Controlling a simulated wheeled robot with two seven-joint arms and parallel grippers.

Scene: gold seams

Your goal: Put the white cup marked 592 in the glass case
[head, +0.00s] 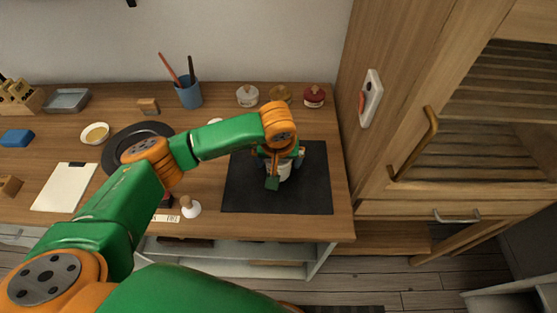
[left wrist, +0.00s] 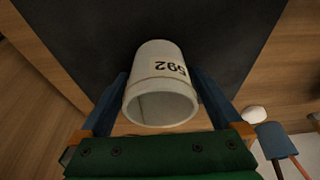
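The white cup marked 592 (head: 283,172) is over the dark mat on the counter, partly hidden by my left gripper (head: 285,168). In the left wrist view the cup (left wrist: 160,80) has its open mouth toward the camera and its label readable. The two blue fingers of the left gripper (left wrist: 162,95) lie on either side of the cup, very close to its wall; I cannot tell whether they press on it. The glass case (head: 500,100) is the wooden cabinet at the right, with a brass handle (head: 416,145); its door looks shut. My right gripper is not in view.
The black mat (head: 245,195) is bare around the cup. Several lidded jars (head: 247,96) and a blue pen holder (head: 189,94) stand at the back. A dark plate (head: 122,140) and clipboard (head: 64,187) lie left. A white stopper-like object (head: 190,208) is near the front edge.

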